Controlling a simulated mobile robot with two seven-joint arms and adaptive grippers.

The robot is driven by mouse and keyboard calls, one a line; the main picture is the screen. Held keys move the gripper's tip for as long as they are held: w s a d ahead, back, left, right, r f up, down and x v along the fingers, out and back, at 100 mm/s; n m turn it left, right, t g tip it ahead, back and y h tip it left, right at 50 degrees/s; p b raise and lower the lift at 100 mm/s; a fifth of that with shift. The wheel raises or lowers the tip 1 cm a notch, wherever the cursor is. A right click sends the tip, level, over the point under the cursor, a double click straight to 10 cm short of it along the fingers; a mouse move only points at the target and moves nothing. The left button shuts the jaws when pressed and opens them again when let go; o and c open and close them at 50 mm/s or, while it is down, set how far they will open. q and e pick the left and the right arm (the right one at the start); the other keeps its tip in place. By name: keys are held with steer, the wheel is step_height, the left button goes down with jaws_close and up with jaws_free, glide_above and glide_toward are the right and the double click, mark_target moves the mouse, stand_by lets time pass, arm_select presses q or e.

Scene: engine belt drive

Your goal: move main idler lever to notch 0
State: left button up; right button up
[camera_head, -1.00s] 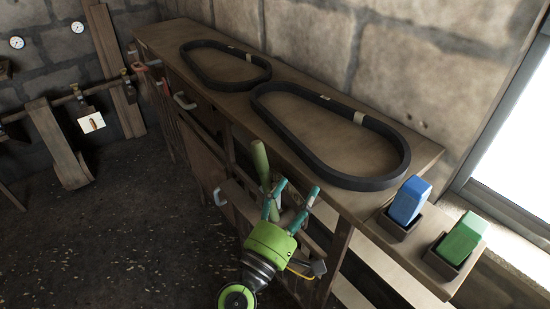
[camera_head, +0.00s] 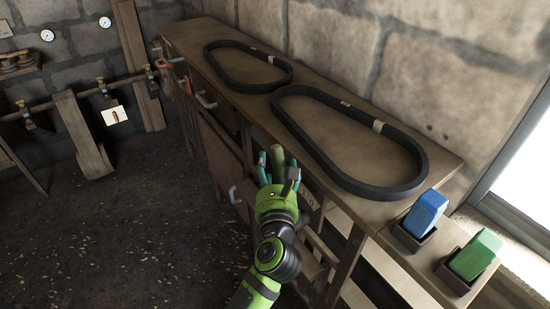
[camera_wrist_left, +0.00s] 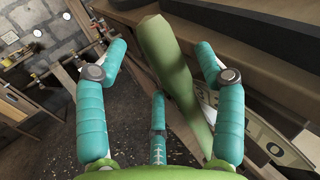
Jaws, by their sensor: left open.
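The main idler lever shows as an olive-green handle (camera_head: 278,158) at the front of the wooden workbench. In the left wrist view the handle (camera_wrist_left: 165,50) slants from top centre down to the right, between the teal fingers and nearer the right one at its lower part. My left gripper (camera_head: 278,172) is open around the handle, its fingers spread and not closed on it. A pale marked plate (camera_wrist_left: 265,135) lies beside the handle's lower part, partly hidden by a finger. I cannot read the lever's notch. My right gripper is not in view.
Two black belts (camera_head: 352,184) (camera_head: 248,86) lie on the bench top (camera_head: 445,158). A blue block (camera_head: 427,210) and a green block (camera_head: 475,255) stand in dark holders at the right. The floor (camera_head: 150,230) left of the bench is clear.

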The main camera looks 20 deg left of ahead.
arm_select(q)
steer(key=shift+x, duration=1.2)
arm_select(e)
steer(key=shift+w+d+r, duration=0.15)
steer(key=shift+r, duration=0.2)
